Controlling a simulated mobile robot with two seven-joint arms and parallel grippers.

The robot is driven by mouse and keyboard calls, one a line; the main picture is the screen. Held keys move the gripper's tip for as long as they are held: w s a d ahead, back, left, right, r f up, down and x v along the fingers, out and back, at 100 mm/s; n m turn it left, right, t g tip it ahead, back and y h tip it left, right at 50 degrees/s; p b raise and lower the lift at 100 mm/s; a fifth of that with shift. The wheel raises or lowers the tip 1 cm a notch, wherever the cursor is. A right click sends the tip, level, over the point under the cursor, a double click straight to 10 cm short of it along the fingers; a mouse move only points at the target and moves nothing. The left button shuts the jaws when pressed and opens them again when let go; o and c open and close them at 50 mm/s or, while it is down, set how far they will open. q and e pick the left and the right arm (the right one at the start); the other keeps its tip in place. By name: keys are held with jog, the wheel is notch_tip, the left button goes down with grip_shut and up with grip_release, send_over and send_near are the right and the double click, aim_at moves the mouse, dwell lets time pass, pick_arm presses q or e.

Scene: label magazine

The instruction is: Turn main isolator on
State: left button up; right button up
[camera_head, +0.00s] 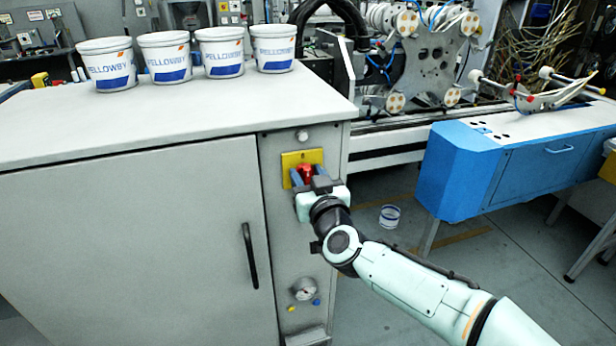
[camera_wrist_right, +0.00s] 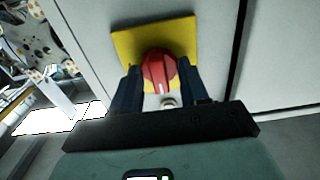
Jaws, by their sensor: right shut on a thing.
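The main isolator is a red rotary knob (camera_head: 305,172) on a yellow plate (camera_head: 290,159), set in the narrow grey panel at the right end of the cabinet. My right gripper (camera_head: 305,178) reaches it from the lower right and is shut on the knob. In the right wrist view the red knob (camera_wrist_right: 160,72) sits between the two dark fingers, and a pale mark runs down its face. The yellow plate (camera_wrist_right: 182,32) looks tilted in that view. The fingers hide the knob's sides. My left gripper is not in view.
The grey cabinet (camera_head: 120,230) has a black door handle (camera_head: 249,255) left of the knob. Below the knob are a gauge (camera_head: 305,289) and small buttons. Several white tubs stand on top. A blue bench (camera_head: 465,180) is at the right, and a small tub (camera_head: 389,216) is on the floor.

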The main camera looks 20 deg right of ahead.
jog(key=m, duration=0.3)
jog(key=shift+m, duration=0.4)
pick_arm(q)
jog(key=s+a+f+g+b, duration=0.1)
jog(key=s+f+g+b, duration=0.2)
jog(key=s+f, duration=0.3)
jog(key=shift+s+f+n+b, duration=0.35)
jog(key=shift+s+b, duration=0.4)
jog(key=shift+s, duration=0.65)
pick_arm(e)
jog(key=shift+d+f+m, duration=0.1)
jog(key=shift+m, duration=3.45)
jog(key=shift+d+f+m, duration=0.1)
jog(key=shift+m, duration=3.45)
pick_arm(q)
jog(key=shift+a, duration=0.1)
pick_arm(e)
jog(key=o, duration=1)
